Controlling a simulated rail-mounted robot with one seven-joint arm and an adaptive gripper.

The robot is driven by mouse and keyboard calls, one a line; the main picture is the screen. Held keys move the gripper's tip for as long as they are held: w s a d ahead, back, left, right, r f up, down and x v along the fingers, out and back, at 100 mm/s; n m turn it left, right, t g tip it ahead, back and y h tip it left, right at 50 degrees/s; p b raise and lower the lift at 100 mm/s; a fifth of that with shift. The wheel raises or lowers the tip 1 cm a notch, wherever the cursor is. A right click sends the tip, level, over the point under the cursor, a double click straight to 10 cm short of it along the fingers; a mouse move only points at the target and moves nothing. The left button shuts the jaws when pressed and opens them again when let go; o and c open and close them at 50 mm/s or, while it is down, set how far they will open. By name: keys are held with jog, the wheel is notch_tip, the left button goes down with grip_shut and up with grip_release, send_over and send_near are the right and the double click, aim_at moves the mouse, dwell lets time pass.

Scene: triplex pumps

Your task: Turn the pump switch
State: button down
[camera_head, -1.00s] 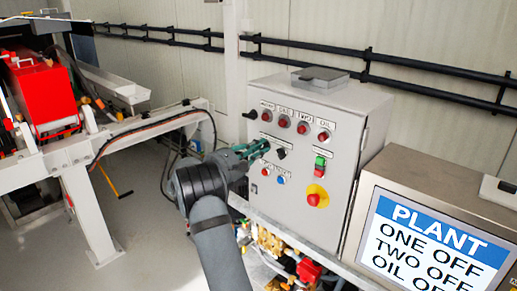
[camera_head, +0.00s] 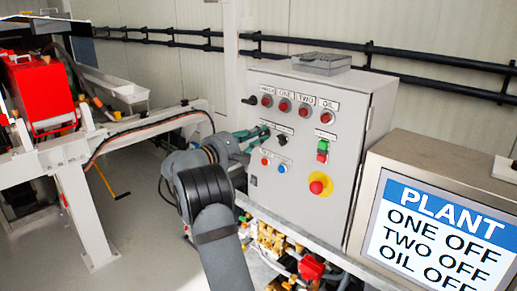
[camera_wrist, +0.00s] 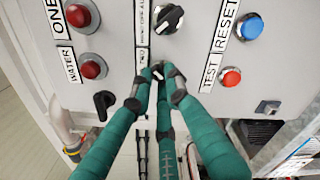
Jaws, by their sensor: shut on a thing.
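The grey control cabinet (camera_head: 345,190) stands at centre right in the head view. Its front has two black rotary switches in a middle row. The right one (camera_head: 282,140) is free and also shows in the wrist view (camera_wrist: 169,18). My gripper (camera_head: 264,131) is at the left one. In the wrist view the green fingers of my gripper (camera_wrist: 158,74) close around the small black knob (camera_wrist: 157,69) of this left switch. The fingers hide most of the knob, so its angle is unclear. The screen (camera_head: 438,238) reads PLANT, ONE OFF, TWO OFF, with OIL OFF partly cut.
Red lamps (camera_head: 284,105) line the row above. A black handle (camera_head: 249,100) juts out at the upper left. Test and reset buttons (camera_head: 265,162) lie below, with a red emergency stop (camera_head: 317,187) to the right. Brass fittings (camera_head: 271,240) sit under the cabinet.

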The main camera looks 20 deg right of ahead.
dwell(0.3)
jog(key=c, duration=1.8)
grip_release()
jog(key=shift+o, duration=0.6)
jog(key=v, duration=1.2)
